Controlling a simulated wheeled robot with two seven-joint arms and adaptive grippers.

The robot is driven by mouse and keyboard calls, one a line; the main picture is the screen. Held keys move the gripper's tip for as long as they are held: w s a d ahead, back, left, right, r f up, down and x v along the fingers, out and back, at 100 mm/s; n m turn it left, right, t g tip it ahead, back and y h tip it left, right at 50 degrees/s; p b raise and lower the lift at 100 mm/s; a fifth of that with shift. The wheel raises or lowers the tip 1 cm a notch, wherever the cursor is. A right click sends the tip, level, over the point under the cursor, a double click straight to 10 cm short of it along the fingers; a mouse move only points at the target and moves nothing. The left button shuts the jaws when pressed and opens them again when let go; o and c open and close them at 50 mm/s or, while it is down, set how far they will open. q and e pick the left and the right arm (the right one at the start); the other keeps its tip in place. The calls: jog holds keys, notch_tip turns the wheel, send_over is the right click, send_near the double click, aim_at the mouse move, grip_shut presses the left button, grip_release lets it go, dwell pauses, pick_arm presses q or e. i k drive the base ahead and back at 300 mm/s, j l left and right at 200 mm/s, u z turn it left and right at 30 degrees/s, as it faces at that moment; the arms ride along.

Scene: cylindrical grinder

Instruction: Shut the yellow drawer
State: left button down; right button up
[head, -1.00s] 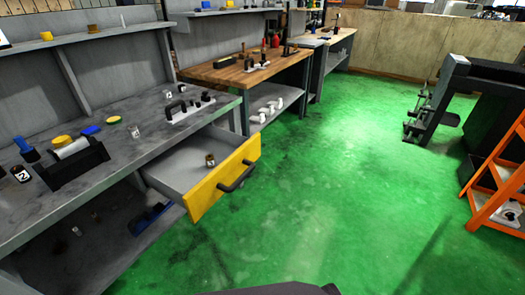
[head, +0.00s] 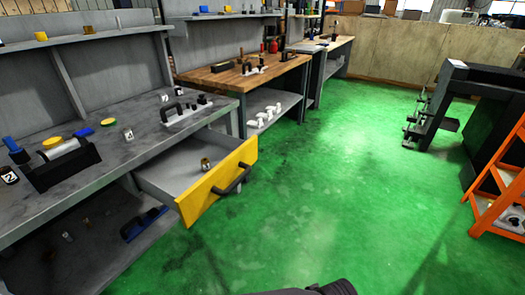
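The yellow drawer (head: 216,181) stands pulled out from under the grey workbench (head: 140,147). Its yellow front faces the green floor and carries a dark bar handle (head: 232,180). A small jar (head: 206,164) sits inside the grey drawer tray, near the front. Neither gripper can be made out. A dark piece at the bottom edge looks like part of my own arm, apart from the drawer.
The bench top holds a black toolbox (head: 65,165), small bottles and a white plate with a black handle (head: 187,111). A wooden-topped bench (head: 245,75) stands beyond. An orange ladder (head: 496,185) and dark machine stand right. The green floor (head: 330,190) between is clear.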

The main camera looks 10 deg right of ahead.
aim_at(175, 176)
jog(key=i+l+z, duration=0.1)
jog(key=l, duration=0.25)
jog(key=i+l+z, duration=0.1)
jog(key=l, duration=0.3)
jog(key=i+l+z, duration=0.1)
jog(key=l, duration=0.25)
jog(key=i+l, duration=0.3)
jog(key=i+l+z, duration=0.15)
jog(key=l, duration=0.2)
